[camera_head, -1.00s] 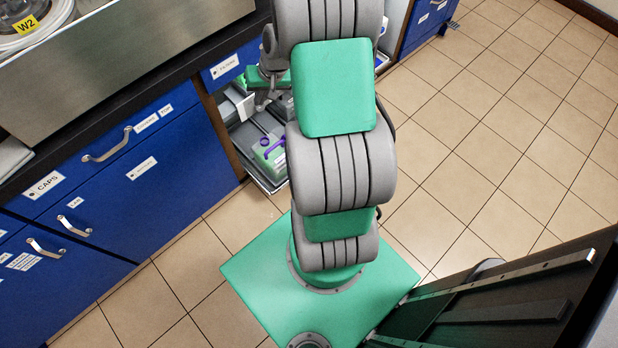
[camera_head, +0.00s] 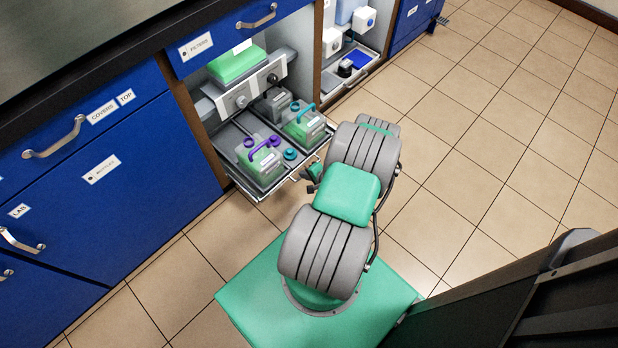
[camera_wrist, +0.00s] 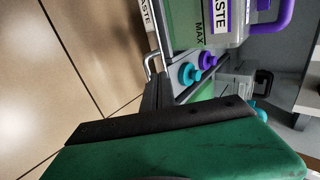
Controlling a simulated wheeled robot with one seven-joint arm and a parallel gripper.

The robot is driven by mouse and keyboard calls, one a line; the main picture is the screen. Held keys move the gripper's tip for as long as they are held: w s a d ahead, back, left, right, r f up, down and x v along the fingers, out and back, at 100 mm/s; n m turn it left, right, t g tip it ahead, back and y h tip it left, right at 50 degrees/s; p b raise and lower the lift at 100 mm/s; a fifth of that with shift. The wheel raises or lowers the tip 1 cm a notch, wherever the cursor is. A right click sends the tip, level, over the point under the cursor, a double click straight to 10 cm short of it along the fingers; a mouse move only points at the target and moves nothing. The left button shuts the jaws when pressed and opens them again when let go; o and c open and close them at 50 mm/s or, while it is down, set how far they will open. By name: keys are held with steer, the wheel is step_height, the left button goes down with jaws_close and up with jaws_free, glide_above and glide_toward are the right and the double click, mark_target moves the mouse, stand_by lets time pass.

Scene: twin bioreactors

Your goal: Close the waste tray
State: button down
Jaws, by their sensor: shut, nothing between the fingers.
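The waste tray (camera_head: 232,137) is pulled out of the cabinet at the upper middle of the head view. It carries a waste container with a purple handle (camera_head: 262,165) and one with a teal handle (camera_head: 305,125), with loose caps between them. My gripper (camera_head: 314,178) is low beside the tray's front edge, partly hidden by my arm. In the wrist view my gripper's dark fingers (camera_wrist: 157,92) are shut and empty, close to the tray's metal front handle (camera_wrist: 150,66). I cannot tell whether they touch it.
The filters drawer (camera_head: 212,46) above is shut. A second open compartment (camera_head: 345,75) with bottles stands to the right. Blue cabinets (camera_head: 110,180) line the left. Tiled floor (camera_head: 490,130) is clear to the right.

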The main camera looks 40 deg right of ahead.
steer(key=b+x, duration=0.1)
steer(key=x, duration=0.3)
steer(key=shift+w, duration=0.1)
